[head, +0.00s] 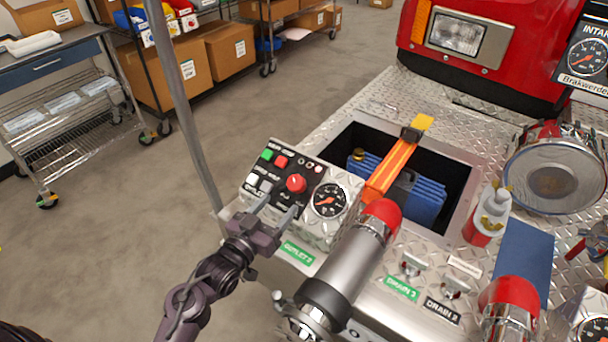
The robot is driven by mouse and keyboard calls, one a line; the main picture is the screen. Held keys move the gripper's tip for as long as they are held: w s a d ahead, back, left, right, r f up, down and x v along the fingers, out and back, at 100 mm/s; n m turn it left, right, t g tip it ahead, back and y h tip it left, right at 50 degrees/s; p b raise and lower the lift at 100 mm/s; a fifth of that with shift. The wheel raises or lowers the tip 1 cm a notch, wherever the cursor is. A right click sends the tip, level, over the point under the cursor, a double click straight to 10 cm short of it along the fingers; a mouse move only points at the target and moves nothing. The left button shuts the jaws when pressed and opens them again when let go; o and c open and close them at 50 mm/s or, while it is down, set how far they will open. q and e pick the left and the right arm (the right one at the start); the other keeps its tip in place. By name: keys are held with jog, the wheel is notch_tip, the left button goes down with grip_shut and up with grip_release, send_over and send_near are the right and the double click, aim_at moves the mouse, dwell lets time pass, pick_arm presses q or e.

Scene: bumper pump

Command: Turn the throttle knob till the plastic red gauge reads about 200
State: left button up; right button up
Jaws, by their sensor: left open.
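The throttle knob is likely the round red knob (296,183) on the black control panel (268,186), which also has green, red and white buttons. A round gauge (329,201) with a black face and a reddish needle sits right of the knob; its reading is too small to make out. My left gripper (281,200) is open in front of the panel, below and slightly left of the knob. Its two fingers point up at the panel, and the knob looks clear of them; I cannot tell whether they touch the panel. My right gripper is not in view.
A thick grey pipe with a red cap (350,255) stands close to the right of my left gripper. Another gauge (587,57) labelled INTAKE is at the upper right. Open floor (120,240) lies to the left.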

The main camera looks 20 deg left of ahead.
aim_at(291, 190)
pick_arm(q)
jog(key=shift+x, duration=0.8)
jog(key=p+x, duration=0.1)
jog(key=x, duration=0.5)
jog(key=shift+s, duration=0.1)
jog(key=c, duration=1)
